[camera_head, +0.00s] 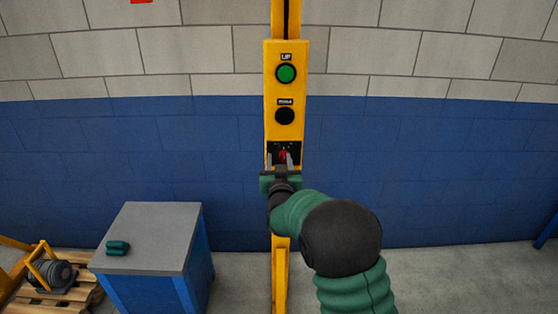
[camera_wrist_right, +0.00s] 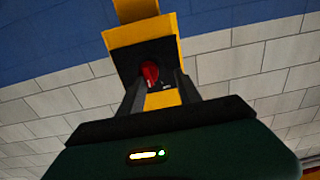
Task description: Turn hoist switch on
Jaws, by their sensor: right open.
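The hoist switch is a red knob (camera_head: 283,155) on a black plate, low on the yellow control panel (camera_head: 271,130). In the right wrist view the red knob (camera_wrist_right: 149,73) shows just beyond and between the fingers. My right gripper (camera_head: 283,161) is open in front of the switch, its two fingers on either side of the knob. The wrist view also shows the right gripper (camera_wrist_right: 158,88) with a gap between the fingers. Whether the fingers touch the knob cannot be told. The switch's exact turn angle is hard to make out. My left gripper is not in view.
A green "UP" button (camera_head: 286,73) and a black button (camera_head: 285,116) sit above the switch. A blue cabinet with a grey top (camera_head: 160,226) stands at the left, with a small green object (camera_head: 118,247) on it.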

